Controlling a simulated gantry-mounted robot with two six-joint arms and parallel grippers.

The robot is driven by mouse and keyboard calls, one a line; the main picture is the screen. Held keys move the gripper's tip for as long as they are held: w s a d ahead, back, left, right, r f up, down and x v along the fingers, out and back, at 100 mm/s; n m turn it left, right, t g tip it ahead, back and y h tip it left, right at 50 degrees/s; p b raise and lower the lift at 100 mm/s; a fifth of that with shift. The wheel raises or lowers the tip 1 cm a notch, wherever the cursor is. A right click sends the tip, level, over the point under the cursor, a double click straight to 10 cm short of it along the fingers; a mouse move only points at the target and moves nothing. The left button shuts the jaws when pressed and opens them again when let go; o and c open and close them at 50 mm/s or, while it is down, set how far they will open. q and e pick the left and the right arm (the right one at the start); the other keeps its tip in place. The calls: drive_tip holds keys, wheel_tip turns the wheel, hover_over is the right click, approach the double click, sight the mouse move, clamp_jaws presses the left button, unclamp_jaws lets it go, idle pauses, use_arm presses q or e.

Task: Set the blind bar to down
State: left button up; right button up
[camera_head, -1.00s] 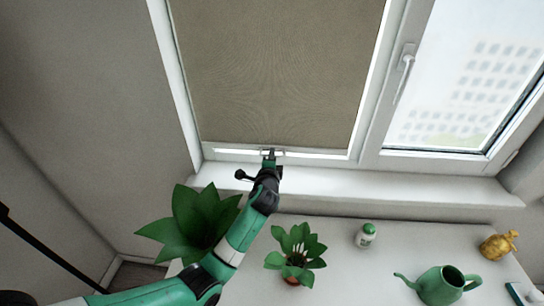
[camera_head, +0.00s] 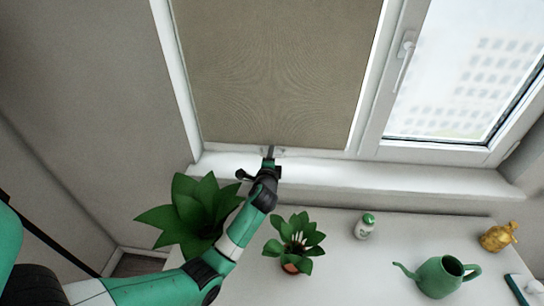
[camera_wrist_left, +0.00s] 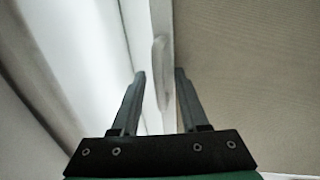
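The beige blind (camera_head: 270,75) covers the left window pane in the head view, and its lower edge is close to the bottom of the frame. Its pale bar (camera_head: 310,151) runs along that edge, with a small handle partly hidden by my gripper. My left gripper (camera_head: 270,153) is at the middle of the bar. In the left wrist view, the two fingers (camera_wrist_left: 160,74) are apart, and the bar's pale handle (camera_wrist_left: 161,60) shows between their tips with gaps beside it. My right gripper is out of view.
A white sill (camera_head: 400,186) runs below the window. On the surface below are a large plant (camera_head: 190,215), a small potted plant (camera_head: 293,240), a bottle (camera_head: 364,227), a green watering can (camera_head: 440,277) and a gold ornament (camera_head: 497,237). A window handle (camera_head: 405,58) is at right.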

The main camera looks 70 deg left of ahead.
use_arm(q)
drive_tip(key=shift+s+d+r, duration=0.1)
drive_tip(key=shift+d+r, duration=0.05)
drive_tip(key=shift+d, duration=0.15)
drive_tip(key=p+v, duration=0.4)
drive_tip(key=v, duration=0.7)
drive_tip(key=shift+s+a, duration=0.1)
